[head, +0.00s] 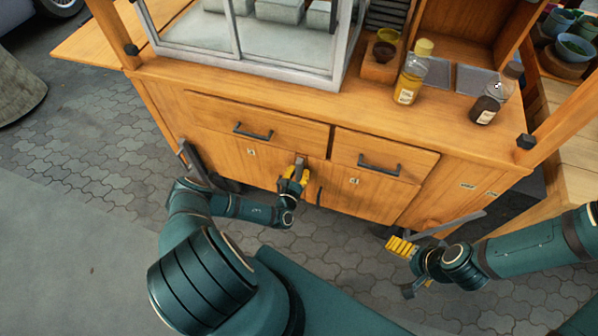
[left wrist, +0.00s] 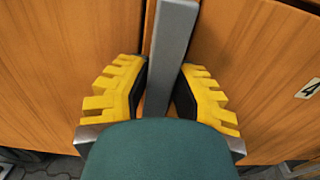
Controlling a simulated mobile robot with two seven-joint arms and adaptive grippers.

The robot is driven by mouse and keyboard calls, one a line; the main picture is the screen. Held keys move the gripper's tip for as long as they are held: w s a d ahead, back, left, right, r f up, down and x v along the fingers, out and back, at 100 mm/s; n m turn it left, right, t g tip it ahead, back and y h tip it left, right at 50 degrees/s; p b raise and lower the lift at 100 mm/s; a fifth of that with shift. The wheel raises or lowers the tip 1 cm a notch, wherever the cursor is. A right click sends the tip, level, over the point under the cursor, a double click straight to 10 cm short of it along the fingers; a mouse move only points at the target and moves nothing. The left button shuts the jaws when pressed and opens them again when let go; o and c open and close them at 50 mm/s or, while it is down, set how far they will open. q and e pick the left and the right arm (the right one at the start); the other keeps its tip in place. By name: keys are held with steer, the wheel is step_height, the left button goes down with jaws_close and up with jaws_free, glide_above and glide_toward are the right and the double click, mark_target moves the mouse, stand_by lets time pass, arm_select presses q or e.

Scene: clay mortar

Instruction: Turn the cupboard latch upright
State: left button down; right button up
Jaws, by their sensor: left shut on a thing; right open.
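The latch (head: 300,162) is a grey bar at the seam between the two cupboard doors, below the drawers. In the left wrist view the latch (left wrist: 172,45) runs nearly straight up the picture, slightly tilted, between the yellow finger pads. My left gripper (head: 293,180) is shut on the latch; it also shows in the left wrist view (left wrist: 160,92). The lower end of the latch is hidden behind my wrist. My right gripper (head: 408,266) is open and empty, low in front of the cupboard's right side.
Two drawers with dark handles (head: 253,132) (head: 379,165) sit above the doors. Bottles (head: 410,78) (head: 487,102) stand on the counter beside a glass case (head: 240,40). A second wooden table (head: 565,140) with bowls is at the right.

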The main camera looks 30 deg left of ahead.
stand_by(0.3)
arm_select(q)
steer(key=c, duration=0.8)
jaws_free()
steer(key=shift+w, duration=0.1)
steer(key=v, duration=1.2)
